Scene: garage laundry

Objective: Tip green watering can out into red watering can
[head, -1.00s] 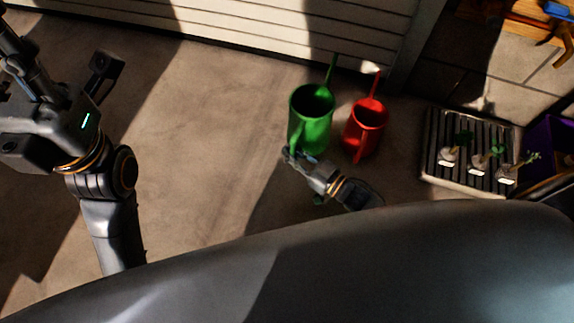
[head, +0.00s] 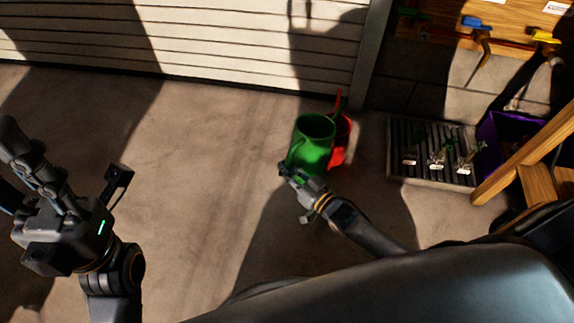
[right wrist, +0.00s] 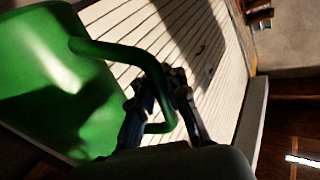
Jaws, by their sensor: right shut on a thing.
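The green watering can (head: 316,155) is in the middle of the head view, its open top facing up. It covers much of the red watering can (head: 342,146), whose right side and upper tip show behind it. I cannot tell whether the two touch, or how high the green can is. My right gripper (head: 288,172) is shut on the green can's handle. In the right wrist view the green can (right wrist: 45,95) fills the left, with its curved handle between the fingers (right wrist: 158,100).
A slatted tray (head: 398,172) with several small potted plants stands right of the cans, beside a purple bin (head: 500,128). A wooden frame (head: 520,155) stands at the right. A white slatted door (head: 220,45) is behind. The concrete floor (head: 190,170) left of the cans is clear.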

